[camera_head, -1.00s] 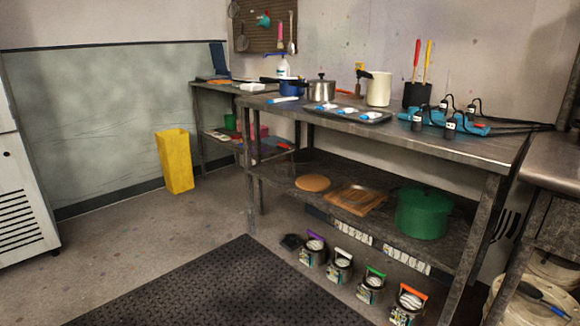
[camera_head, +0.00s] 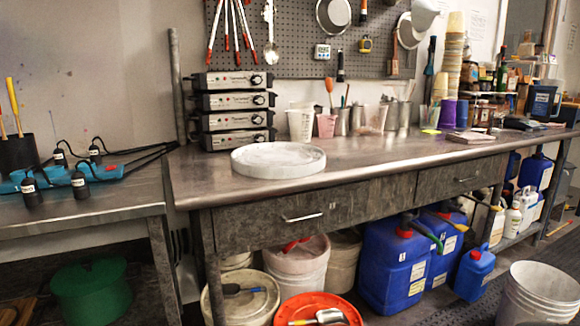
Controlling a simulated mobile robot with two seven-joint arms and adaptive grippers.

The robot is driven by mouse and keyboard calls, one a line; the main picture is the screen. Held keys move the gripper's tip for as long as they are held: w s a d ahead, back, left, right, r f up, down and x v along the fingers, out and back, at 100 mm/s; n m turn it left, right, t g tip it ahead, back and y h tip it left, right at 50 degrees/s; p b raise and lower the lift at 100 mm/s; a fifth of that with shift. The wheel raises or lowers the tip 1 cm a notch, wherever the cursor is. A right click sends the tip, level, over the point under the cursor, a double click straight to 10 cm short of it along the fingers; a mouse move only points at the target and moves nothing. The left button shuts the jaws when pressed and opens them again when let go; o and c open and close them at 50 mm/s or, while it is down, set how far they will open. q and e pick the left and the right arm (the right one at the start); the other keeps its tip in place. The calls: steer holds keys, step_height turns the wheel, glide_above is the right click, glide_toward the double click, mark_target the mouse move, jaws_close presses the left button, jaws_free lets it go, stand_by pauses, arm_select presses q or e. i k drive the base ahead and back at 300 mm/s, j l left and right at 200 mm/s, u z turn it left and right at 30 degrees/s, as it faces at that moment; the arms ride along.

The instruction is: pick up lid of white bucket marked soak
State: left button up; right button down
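Several white buckets stand under the metal table. One at the lower left (camera_head: 222,312) has a pale lid (camera_head: 256,297) with a dark-blue-handled tool lying on it. Behind it is a white bucket (camera_head: 308,284) with a red-handled tool at its top. A further whitish bucket (camera_head: 345,262) sits behind that. A red-orange lid (camera_head: 345,301) at the bottom edge carries a scoop (camera_head: 327,316). A white round lid-like disc (camera_head: 278,160) lies on the table top. I can read no "soak" mark on any of them. Neither of my grippers is in view.
The metal table (camera_head: 372,165) has drawers along its front. Blue jugs (camera_head: 393,265) stand beneath it, right of the buckets. White nested pails (camera_head: 538,295) stand on the floor at right. A side bench (camera_head: 90,205) with a blue power strip (camera_head: 75,178) is at left.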

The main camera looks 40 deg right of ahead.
mark_target(276, 161)
steer(key=i+z, duration=0.1)
steer(key=z, duration=0.3)
steer(key=i+j+z, duration=0.1)
steer(key=z, duration=0.3)
steer(key=i+j+z, duration=0.1)
steer(key=z, duration=0.3)
steer(key=j+z, duration=0.25)
steer(key=z, duration=0.15)
steer(key=i+j+z, duration=0.15)
steer(key=z, duration=0.25)
steer(key=i+j+z, duration=0.1)
steer(key=j+z, duration=0.35)
steer(key=i+j+z, duration=0.1)
steer(key=z, duration=0.3)
steer(key=j, duration=0.1)
